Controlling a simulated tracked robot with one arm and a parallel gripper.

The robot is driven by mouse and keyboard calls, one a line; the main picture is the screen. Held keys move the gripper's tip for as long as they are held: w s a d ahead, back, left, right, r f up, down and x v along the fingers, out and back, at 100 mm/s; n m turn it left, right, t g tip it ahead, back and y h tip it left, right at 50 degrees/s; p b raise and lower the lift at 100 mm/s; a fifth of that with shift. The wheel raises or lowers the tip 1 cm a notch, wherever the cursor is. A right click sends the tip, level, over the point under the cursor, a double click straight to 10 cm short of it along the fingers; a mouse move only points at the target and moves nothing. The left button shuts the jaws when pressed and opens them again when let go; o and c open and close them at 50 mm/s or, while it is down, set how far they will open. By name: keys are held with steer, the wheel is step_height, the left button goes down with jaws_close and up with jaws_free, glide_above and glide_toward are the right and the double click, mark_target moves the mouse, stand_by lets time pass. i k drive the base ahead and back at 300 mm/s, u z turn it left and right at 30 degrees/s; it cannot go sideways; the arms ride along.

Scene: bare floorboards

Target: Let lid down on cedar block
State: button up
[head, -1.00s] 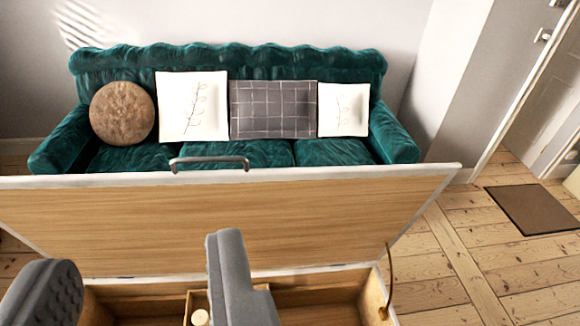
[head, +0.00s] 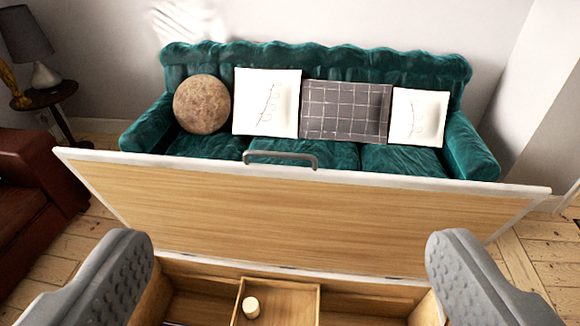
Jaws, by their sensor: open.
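The lid (head: 300,215) is a wide wooden panel with a white rim. It stands raised and leans back from the open chest (head: 380,292). A grey bar handle (head: 280,160) sits on its top edge. A small pale block (head: 251,307), which looks like the cedar block, lies in a wooden tray (head: 297,297) inside the chest. My gripper (head: 290,250) is open, with one grey padded finger at each side of the picture. The fingers are in front of the lid, and nothing is between them except the view of the chest.
A green sofa (head: 315,68) with several cushions stands behind the lid. A dark red leather seat (head: 30,200) is at the left, and a round side table (head: 45,97) with a lamp (head: 30,45) is behind it. Bare floorboards (head: 530,265) show at the right.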

mark_target(350, 222)
steer(key=z, duration=1.9)
steer(key=k, duration=0.6)
steer(key=u, duration=1.7)
steer(key=i, duration=0.5)
steer(key=z, duration=0.05)
